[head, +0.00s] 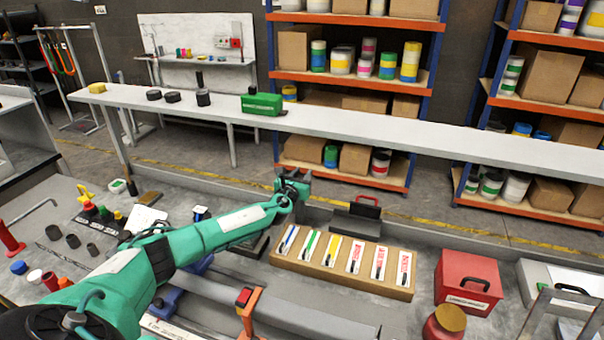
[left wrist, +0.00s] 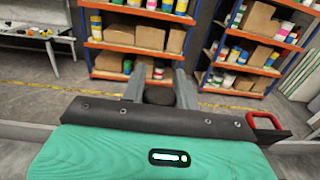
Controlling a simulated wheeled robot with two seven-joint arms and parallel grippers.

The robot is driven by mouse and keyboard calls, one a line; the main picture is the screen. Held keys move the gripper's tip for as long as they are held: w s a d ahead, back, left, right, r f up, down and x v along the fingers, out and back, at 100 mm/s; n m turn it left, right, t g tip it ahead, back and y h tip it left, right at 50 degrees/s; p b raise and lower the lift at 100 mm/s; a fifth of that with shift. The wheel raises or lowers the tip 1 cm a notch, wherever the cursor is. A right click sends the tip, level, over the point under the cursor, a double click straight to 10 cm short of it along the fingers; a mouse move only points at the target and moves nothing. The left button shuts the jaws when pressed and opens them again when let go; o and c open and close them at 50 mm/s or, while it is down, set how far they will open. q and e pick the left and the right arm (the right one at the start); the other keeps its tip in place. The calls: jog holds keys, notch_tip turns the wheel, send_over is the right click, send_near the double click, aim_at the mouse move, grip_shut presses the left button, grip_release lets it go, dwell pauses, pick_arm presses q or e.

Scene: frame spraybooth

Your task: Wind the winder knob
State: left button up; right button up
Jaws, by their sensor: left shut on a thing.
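My left gripper (head: 292,188) is at the end of the green arm, at the back edge of the workbench in the head view. In the left wrist view, its two grey fingers (left wrist: 160,86) are on either side of a dark round knob (left wrist: 159,96), which I take for the winder knob. The gripper is shut on it. In the head view the gripper hides the knob, and what it is mounted on cannot be made out. My right gripper is in neither view.
A dark box with a red handle (head: 367,201) stands just right of my left gripper. A wooden board with several labelled markers (head: 343,284) lies in front. A red case (head: 468,281) stands further right. A long pale shelf (head: 380,128) runs behind the bench.

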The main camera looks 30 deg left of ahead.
pick_arm(q)
jog(key=n+y+p, duration=0.2)
jog(key=y, duration=0.1)
jog(key=shift+r+g, duration=0.2)
jog(key=shift+g, duration=0.2)
jog(key=shift+a+f+n+g+y+p, duration=0.1)
jog(key=shift+n+g+y+p, duration=0.15)
jog(key=shift+n+y, duration=0.25)
jog(key=shift+a+f+n+g+y+p, duration=0.1)
jog(key=shift+n+g+y+p, duration=0.2)
jog(key=shift+y, duration=0.4)
jog(key=n+g+y, duration=0.2)
jog(key=y, duration=0.1)
jog(key=shift+s+a, duration=0.15)
jog(key=shift+s+a+n+g+y+b, duration=0.15)
jog(key=shift+n+g+y+b, duration=0.6)
jog(key=shift+n+g+y, duration=0.4)
jog(key=shift+r+n+g, duration=0.1)
jog(key=shift+n+g, duration=0.15)
jog(key=shift+g, duration=0.05)
jog(key=o, duration=1)
jog(key=shift+c, duration=0.2)
